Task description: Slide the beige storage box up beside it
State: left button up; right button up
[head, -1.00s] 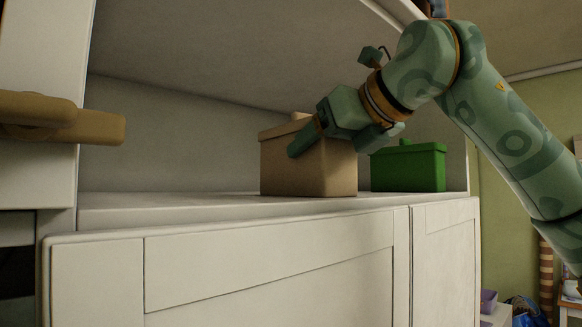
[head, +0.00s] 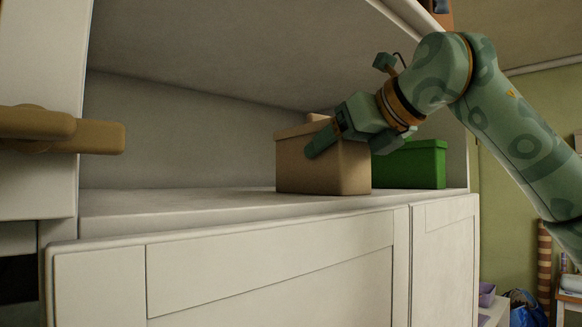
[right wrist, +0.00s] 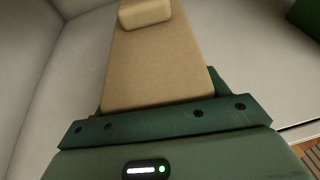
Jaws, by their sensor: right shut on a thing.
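The beige storage box (head: 318,172), with a lid and a knob, stands upright on the cabinet shelf. Its lid also shows in the right wrist view (right wrist: 155,65). My right gripper (head: 346,145) is shut on the beige box, with one finger against its near side. The green box (head: 415,167) stands to its right; the two outlines meet in the head view, but the right wrist view shows the green box (right wrist: 307,18) apart, with bare shelf between. My left gripper is not in view.
The white shelf (head: 180,203) is bare left of the beige box. The shelf's upper board (head: 240,50) is above my right gripper. A tan handle-like piece (head: 70,132) sticks out at the left. Cabinet doors (head: 270,275) are below the shelf.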

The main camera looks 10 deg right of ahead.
jog(key=shift+w+d+p, duration=0.4)
jog(key=shift+w+d, duration=0.1)
jog(key=shift+d, duration=0.3)
jog(key=shift+w+d+p, duration=0.45)
jog(key=shift+w+d, duration=0.1)
jog(key=shift+d, duration=0.3)
jog(key=shift+w+d+p, duration=0.4)
jog(key=shift+w+d, duration=0.1)
jog(key=shift+d, duration=0.3)
jog(key=shift+w+d+r+p, duration=0.1)
jog(key=shift+w+d+p, duration=0.55)
jog(key=shift+d, duration=0.25)
jog(key=shift+w+d+p, duration=0.5)
jog(key=shift+d+p, duration=0.2)
jog(key=shift+d, duration=0.2)
jog(key=shift+w+d+p, duration=0.45)
jog(key=shift+d, duration=0.3)
